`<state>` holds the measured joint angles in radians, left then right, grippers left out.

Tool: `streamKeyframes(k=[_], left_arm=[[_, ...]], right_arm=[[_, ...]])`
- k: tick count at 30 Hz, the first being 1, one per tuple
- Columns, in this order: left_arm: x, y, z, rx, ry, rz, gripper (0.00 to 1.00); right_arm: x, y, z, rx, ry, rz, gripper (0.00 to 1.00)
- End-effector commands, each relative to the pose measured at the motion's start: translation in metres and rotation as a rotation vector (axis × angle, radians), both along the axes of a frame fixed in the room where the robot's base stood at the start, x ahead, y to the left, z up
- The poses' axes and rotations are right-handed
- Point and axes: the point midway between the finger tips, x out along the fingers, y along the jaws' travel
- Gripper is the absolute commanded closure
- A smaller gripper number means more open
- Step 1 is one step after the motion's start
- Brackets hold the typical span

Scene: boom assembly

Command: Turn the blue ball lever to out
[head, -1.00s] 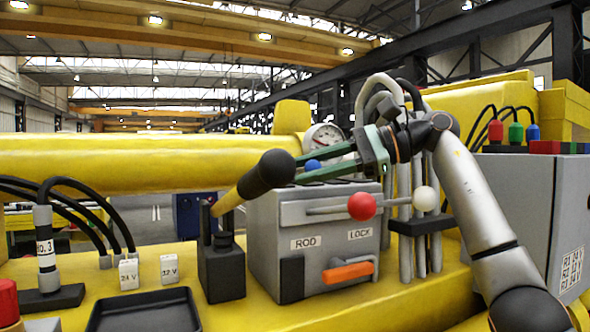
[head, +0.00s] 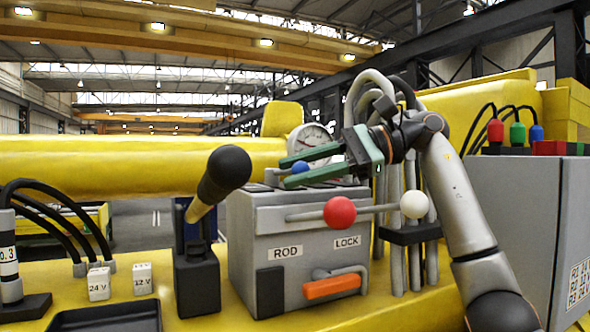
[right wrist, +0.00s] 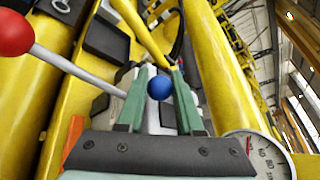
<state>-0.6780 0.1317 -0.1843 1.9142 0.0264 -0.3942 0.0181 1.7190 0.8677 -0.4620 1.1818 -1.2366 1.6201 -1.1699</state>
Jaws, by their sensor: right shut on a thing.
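The blue ball (head: 300,167) of the lever shows just above the back of the grey box (head: 262,240) with the ROD and LOCK labels. My right gripper (head: 302,168) reaches it from the right with green fingers. In the right wrist view the blue ball (right wrist: 159,88) sits between the two fingertips, and the gripper is shut on it. The lever's rod is mostly hidden by the fingers and the box. I cannot read any "out" marking. My left gripper is not in view.
A thick black-gripped handle (head: 225,172) rises at the left. A round gauge (head: 310,142) is close behind the fingers. An orange handle (head: 331,287) sits low on the box.

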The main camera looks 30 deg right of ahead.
Motion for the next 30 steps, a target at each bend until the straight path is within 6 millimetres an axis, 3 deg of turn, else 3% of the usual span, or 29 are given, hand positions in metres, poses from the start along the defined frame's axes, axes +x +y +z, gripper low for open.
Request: streamKeyframes(k=[1, 15, 16, 24, 30], left_arm=[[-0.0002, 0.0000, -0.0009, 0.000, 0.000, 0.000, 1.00], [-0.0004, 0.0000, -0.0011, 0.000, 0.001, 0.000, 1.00], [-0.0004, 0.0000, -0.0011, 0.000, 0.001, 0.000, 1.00], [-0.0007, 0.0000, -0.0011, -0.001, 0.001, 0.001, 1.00], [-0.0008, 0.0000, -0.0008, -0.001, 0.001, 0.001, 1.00]], right_arm=[[0.0018, -0.0010, -0.0073, -0.012, 0.016, -0.003, 1.00], [0.0011, -0.0011, -0.0078, -0.012, 0.018, -0.002, 1.00], [0.0011, -0.0011, -0.0078, -0.012, 0.018, -0.002, 0.63], [0.0003, -0.0009, -0.0053, -0.008, 0.013, -0.002, 0.35], [-0.0006, -0.0007, -0.0031, -0.006, 0.007, 0.000, 0.35]])
